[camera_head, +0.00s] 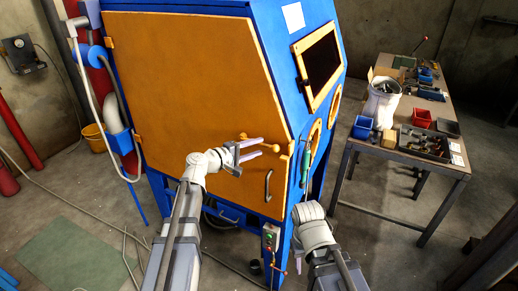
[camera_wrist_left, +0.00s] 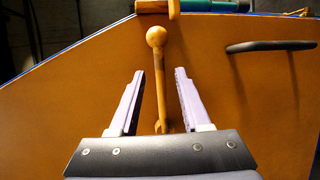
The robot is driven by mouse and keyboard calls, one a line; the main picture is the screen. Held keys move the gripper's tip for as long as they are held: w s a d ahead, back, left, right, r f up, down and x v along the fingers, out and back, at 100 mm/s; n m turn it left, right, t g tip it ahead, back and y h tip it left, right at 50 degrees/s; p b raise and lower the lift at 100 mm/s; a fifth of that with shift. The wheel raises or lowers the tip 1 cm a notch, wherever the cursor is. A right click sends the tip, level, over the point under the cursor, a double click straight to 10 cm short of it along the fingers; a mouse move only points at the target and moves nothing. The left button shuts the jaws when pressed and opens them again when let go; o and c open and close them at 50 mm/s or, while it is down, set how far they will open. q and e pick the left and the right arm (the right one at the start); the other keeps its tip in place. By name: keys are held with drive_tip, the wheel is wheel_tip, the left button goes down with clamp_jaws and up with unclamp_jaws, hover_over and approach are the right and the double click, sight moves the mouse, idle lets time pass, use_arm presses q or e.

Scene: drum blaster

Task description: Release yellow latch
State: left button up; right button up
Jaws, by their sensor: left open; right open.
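The yellow latch (camera_head: 275,148) is a slim rod with a ball knob on the orange door (camera_head: 185,80) of the blue blasting cabinet. In the left wrist view the latch (camera_wrist_left: 157,75) runs up the middle, ball at the far end. My left gripper (camera_head: 262,147) is open in front of the door; it also shows in the left wrist view (camera_wrist_left: 159,72). Its two pale fingers lie on either side of the rod, apart from it in the picture. How deep they reach is hard to tell.
A teal tool (camera_head: 311,150) hangs by the cabinet's edge. A workbench (camera_head: 440,168) with bins stands at right. A control box (camera_head: 270,237) with buttons is near my right arm.

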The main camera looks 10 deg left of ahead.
use_arm(q)
drive_tip(key=shift+x, duration=0.85)
clamp_jaws()
idle(0.9)
